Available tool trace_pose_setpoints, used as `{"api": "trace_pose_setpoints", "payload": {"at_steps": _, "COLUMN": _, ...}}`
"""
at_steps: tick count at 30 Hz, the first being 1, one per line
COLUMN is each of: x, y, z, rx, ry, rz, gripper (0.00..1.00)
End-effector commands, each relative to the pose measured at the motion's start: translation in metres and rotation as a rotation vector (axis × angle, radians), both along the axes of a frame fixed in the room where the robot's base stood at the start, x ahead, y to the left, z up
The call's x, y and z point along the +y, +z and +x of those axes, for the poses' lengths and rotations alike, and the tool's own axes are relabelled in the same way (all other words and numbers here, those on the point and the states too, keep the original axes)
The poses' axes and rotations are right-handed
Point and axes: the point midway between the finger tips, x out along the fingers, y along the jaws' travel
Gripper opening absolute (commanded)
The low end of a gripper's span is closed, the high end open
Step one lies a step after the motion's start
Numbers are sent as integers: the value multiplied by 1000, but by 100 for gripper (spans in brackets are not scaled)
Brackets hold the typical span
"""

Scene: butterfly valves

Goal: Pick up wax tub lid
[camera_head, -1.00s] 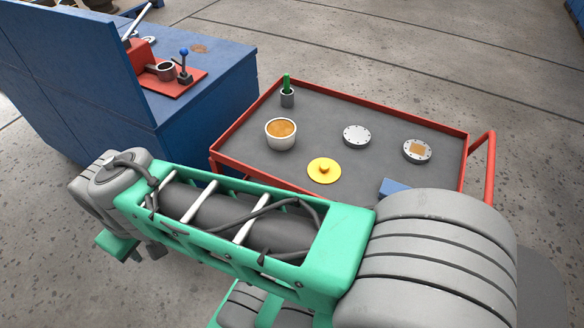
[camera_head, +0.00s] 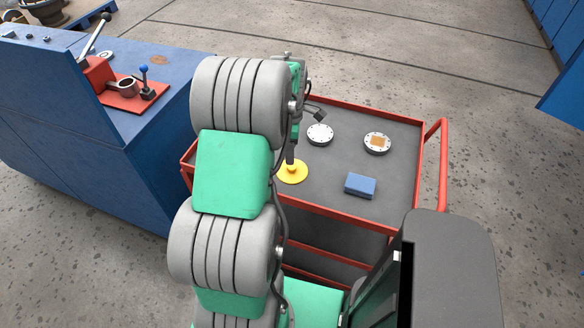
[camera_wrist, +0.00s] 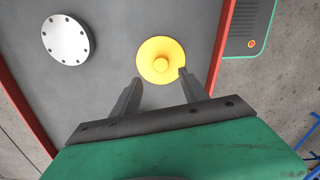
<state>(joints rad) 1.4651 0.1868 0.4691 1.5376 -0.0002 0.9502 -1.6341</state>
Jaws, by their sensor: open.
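The wax tub lid, a yellow disc with a round central knob (camera_wrist: 161,62), lies flat on the cart's grey top. It also shows in the head view (camera_head: 293,173), partly behind my arm. My gripper (camera_wrist: 158,80) is open and empty in the wrist view, its two dark fingers apart and pointing toward the lid. The right fingertip overlaps the lid's lower right edge in the picture; the left fingertip is just off its lower left. I cannot tell the height between fingers and lid. The wax tub is hidden behind my arm in the head view.
A blue bench (camera_head: 160,130) with a red-based fixture stands left. Cart top between the discs and block is clear.

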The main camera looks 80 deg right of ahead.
Motion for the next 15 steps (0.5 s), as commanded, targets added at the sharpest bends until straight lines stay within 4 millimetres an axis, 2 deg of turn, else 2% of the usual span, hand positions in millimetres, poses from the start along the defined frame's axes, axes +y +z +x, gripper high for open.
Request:
{"api": "trace_pose_setpoints", "payload": {"at_steps": 10, "x": 4, "y": -55, "z": -2, "rx": 1, "ry": 1, "rz": 4, "gripper": 52}}
{"api": "trace_pose_setpoints", "payload": {"at_steps": 15, "x": 3, "y": -68, "z": -2, "rx": 0, "ry": 0, "rz": -1, "gripper": 52}}
